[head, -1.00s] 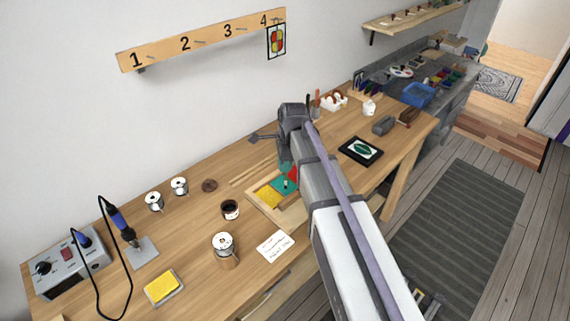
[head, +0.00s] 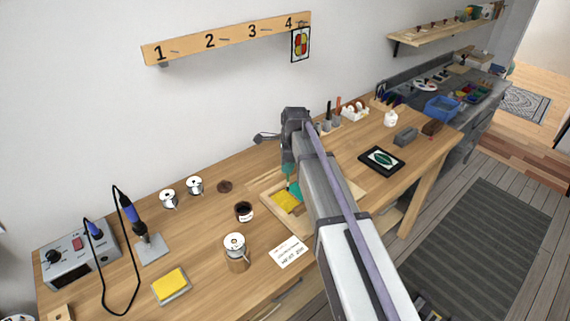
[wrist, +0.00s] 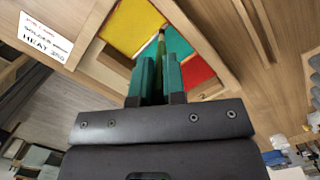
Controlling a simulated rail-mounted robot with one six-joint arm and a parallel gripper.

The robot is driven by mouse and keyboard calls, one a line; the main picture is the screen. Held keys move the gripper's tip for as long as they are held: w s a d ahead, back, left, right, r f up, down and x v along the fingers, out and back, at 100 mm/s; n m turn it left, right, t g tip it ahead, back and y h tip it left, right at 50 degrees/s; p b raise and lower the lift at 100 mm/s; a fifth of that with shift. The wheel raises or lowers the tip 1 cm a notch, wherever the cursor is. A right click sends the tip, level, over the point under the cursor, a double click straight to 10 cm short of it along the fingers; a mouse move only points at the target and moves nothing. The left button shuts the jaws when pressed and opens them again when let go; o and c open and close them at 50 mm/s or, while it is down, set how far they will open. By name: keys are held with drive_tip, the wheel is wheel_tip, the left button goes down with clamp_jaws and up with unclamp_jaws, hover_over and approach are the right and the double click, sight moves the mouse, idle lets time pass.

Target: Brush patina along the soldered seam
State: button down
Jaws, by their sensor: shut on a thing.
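The stained-glass panel lies flat in a wooden frame (head: 303,233) on the bench. In the wrist view its yellow (wrist: 131,24), teal (wrist: 178,42) and red (wrist: 196,72) pieces show, with seams between them. My gripper (wrist: 158,78) is shut on a slim upright brush (wrist: 160,48) over the panel, near where the yellow and teal pieces meet. The brush tip is too small to tell whether it touches the seam. In the head view my gripper (head: 288,168) is above the panel, and my arm hides the panel's right side. A dark open jar (head: 244,212) with a white label stands left of the frame.
A solder spool on a wooden holder (head: 236,255), a note card (head: 288,253), a yellow sponge (head: 171,283) and a soldering iron station (head: 78,252) are on the left. A dark framed picture (head: 382,161) lies right of my arm. A numbered rack (head: 226,38) is on the wall.

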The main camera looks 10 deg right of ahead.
drive_tip(key=s+d, duration=0.3)
drive_tip(key=s, duration=0.3)
drive_tip(key=shift+s+d+r, duration=0.15)
drive_tip(key=shift+s, duration=0.15)
drive_tip(key=shift+f+b, duration=0.3)
drive_tip(key=shift+b, duration=0.05)
idle(1.3)
drive_tip(key=shift+w, duration=0.2)
drive_tip(key=shift+w+a, duration=0.3)
drive_tip(key=shift+w, duration=0.05)
drive_tip(key=shift+w+a, duration=0.15)
drive_tip(key=shift+w, duration=0.2)
drive_tip(key=shift+w+a, duration=0.1)
drive_tip(key=shift+w, duration=0.1)
drive_tip(key=shift+w, duration=0.1)
idle(0.4)
drive_tip(key=shift+w+a, duration=0.2)
drive_tip(key=shift+w, duration=0.15)
